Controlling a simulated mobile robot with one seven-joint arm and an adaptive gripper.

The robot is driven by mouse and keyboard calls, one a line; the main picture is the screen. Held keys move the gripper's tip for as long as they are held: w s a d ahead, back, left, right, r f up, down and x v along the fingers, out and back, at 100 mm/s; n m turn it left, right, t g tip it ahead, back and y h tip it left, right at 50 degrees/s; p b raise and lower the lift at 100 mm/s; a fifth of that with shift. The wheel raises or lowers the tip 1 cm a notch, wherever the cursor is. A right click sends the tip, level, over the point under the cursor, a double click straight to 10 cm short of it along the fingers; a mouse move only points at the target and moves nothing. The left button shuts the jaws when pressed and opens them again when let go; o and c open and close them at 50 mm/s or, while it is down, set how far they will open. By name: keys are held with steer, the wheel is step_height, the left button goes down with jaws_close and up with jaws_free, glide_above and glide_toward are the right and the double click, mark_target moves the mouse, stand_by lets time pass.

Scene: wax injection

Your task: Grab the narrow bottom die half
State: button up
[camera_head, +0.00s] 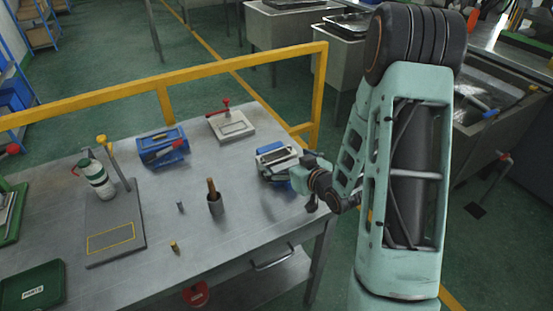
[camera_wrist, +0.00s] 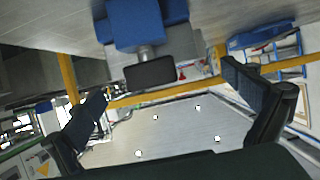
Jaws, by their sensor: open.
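A blue fixture with grey metal die parts (camera_head: 278,157) sits near the right end of the bench in the head view. I cannot tell which part is the narrow bottom die half. My gripper (camera_head: 303,182) is right beside this fixture, its fingers mostly hidden. In the wrist view, which looks upside down, the two fingers (camera_wrist: 165,84) stand wide apart with nothing between them touching. A blue body (camera_wrist: 135,25) hangs from the top of that picture, with a dark grey block (camera_wrist: 150,73) at its end, lying between the finger directions.
A second blue fixture (camera_head: 163,146) and a pale plate with a red handle (camera_head: 231,124) stand further left on the bench (camera_head: 235,235). A dark cup with a brown-handled tool (camera_head: 215,204) stands in the middle. A yellow rail (camera_head: 200,75) runs behind.

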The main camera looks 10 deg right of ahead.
mark_target(274, 153)
steer(key=shift+x, duration=1.9)
steer(key=shift+r, duration=0.1)
steer(key=shift+c, duration=0.6)
steer(key=c, duration=1)
steer(key=shift+w, duration=0.1)
steer(key=shift+c, duration=1.2)
steer(key=shift+r+p, duration=0.15)
steer(key=shift+p, duration=0.15)
